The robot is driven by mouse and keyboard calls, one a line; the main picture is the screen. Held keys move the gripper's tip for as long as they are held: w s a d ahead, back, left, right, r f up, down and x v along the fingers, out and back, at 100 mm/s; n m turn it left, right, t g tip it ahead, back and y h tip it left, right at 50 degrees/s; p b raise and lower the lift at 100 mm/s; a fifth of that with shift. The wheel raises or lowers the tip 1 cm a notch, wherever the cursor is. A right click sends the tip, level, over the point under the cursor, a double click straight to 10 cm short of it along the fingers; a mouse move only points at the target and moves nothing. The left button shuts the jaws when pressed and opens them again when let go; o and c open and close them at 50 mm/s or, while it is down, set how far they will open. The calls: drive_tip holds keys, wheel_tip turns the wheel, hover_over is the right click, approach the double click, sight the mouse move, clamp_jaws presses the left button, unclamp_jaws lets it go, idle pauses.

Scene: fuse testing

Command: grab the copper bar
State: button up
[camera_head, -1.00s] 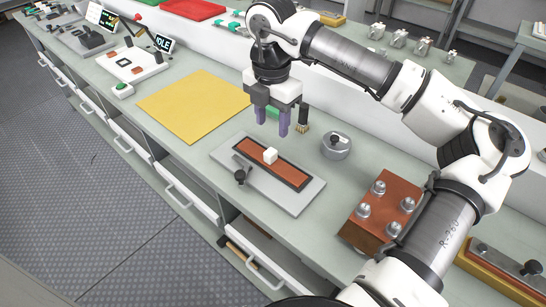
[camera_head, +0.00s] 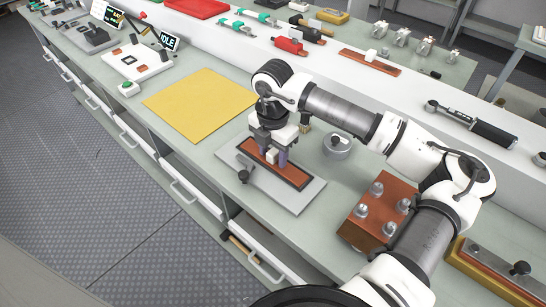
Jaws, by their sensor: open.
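The copper bar (camera_head: 291,176) lies flat in a dark recess on a grey plate (camera_head: 310,194) on the bench. A small white block (camera_head: 271,157) sits on the middle of the bar. My gripper (camera_head: 272,161) points down over the bar, with its fingers low around the white block. The gripper is open; whether the fingers touch the block cannot be told. The gripper body hides part of the bar's far end. A second copper-coloured bar with a white block (camera_head: 370,57) lies on the raised shelf behind.
A yellow mat (camera_head: 199,105) lies to the left. A round grey weight (camera_head: 337,146) stands right of the plate, and a copper block with metal studs (camera_head: 378,207) is nearer on the right. A black knob (camera_head: 243,176) stands at the plate's left edge.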

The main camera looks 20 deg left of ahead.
clamp_jaws()
idle(0.4)
